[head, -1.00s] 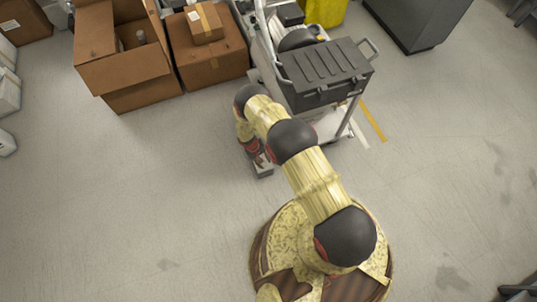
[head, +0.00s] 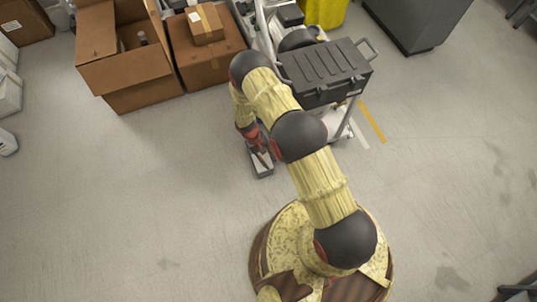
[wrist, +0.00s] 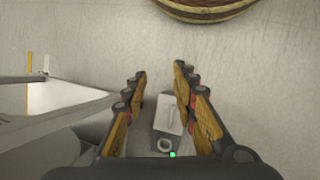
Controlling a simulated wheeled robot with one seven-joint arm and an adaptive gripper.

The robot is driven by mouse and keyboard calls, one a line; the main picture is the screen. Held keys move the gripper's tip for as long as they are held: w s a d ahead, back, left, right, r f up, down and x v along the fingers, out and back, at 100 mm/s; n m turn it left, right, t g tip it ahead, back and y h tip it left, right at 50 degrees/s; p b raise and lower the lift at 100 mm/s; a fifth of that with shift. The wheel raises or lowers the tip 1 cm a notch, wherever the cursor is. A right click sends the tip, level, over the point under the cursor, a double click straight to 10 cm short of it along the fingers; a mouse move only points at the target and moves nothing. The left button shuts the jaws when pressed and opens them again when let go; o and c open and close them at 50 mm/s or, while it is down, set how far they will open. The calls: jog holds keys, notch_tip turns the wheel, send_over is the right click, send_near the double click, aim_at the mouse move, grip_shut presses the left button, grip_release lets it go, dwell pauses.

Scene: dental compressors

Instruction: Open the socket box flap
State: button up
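The socket box (wrist: 168,114) is a small grey box with a pale flap on top and a round ring at its near end. It shows between my fingers in the wrist view; the flap looks flat, but I cannot tell if it is fully closed. In the head view the box (head: 262,169) is on or near the floor, partly hidden by my gripper (head: 259,151). My gripper is also in the wrist view (wrist: 160,72), its two fingers apart with nothing gripped. I cannot tell whether a finger touches the box.
A wheeled cart with a dark grey case (head: 325,72) stands right behind the box; its pale edge (wrist: 70,105) is close on the left in the wrist view. Cardboard boxes (head: 125,65) stand at the back left. The floor to the left and front is clear.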

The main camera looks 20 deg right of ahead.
notch_tip(320, 180, up, 7)
dwell(0.3)
jog(key=shift+a+r, duration=0.1)
jog(key=shift+r, duration=0.05)
dwell(0.5)
jog(key=s+r+g, duration=0.2)
jog(key=s+r, duration=0.1)
jog(key=s, duration=0.3)
notch_tip(320, 180, up, 31)
jog(key=s+a+t+y+p, duration=0.1)
jog(key=s+t+y, duration=0.1)
jog(key=t, duration=0.1)
jog(key=s+r+m+t+p, duration=0.1)
jog(key=s+r+t, duration=0.3)
jog(key=r, duration=1)
jog(key=s+r+m+t+y+p, duration=0.1)
jog(key=s+r+t, duration=0.3)
jog(key=r, duration=1.1)
jog(key=s, duration=0.3)
jog(key=shift+d+t, duration=0.3)
jog(key=shift+d, duration=0.05)
jog(key=shift+r, duration=0.1)
